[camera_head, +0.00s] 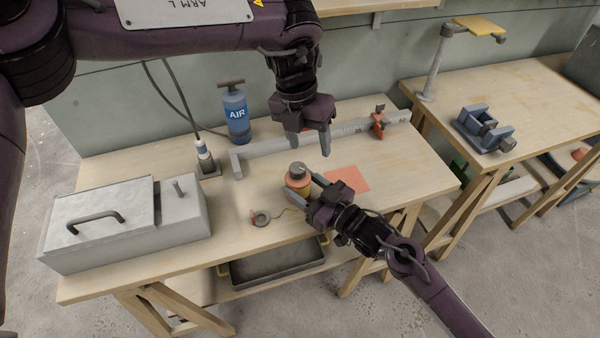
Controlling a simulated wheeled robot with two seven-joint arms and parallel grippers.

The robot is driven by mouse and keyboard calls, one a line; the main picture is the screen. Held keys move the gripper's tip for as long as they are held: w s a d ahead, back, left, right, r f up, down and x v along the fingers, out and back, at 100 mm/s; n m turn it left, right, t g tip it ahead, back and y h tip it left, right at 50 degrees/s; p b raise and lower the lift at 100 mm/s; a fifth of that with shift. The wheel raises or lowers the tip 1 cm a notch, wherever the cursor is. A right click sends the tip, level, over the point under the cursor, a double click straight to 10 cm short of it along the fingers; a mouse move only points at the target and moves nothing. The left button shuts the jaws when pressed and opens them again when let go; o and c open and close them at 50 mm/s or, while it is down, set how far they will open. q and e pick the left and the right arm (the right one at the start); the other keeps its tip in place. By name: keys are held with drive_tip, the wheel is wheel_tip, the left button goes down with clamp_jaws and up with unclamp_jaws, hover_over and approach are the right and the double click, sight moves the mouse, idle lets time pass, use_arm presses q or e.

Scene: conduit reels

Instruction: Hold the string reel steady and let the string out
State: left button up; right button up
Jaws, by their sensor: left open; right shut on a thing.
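The string reel (296,183), orange with a grey knob on top, stands upright on the workbench. My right gripper (309,190) is shut on its right side. A thin yellowish string (284,211) runs along the bench between the reel's foot and a small grey ring (261,218) with an orange tab at the left. My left gripper (312,149) points down with its fingers apart and empty, above and behind the reel. Whether it touches anything cannot be told.
A grey metal box (100,228) with a handle fills the bench's left end. A blue AIR bottle (236,115) and a long grey rail (275,142) stand behind. A flat orange square (347,179) lies right of the reel. A dark tray (275,268) sits below the bench top.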

use_arm(q)
drive_tip(key=d+f+m+h, duration=0.2)
drive_tip(key=d+f+h, duration=0.1)
drive_tip(key=d+h, duration=0.1)
drive_tip(key=t+h, duration=0.6)
drive_tip(key=t, duration=0.7)
approach(291, 173)
drive_tip(key=shift+d+f+m, duration=0.1)
drive_tip(key=shift+d+m, duration=0.1)
drive_tip(key=shift+m, duration=0.2)
drive_tip(key=shift+t, duration=0.3)
drive_tip(key=x, duration=1.1)
drive_tip(key=shift+w+d+f, duration=0.1)
drive_tip(key=shift+w+d, duration=0.15)
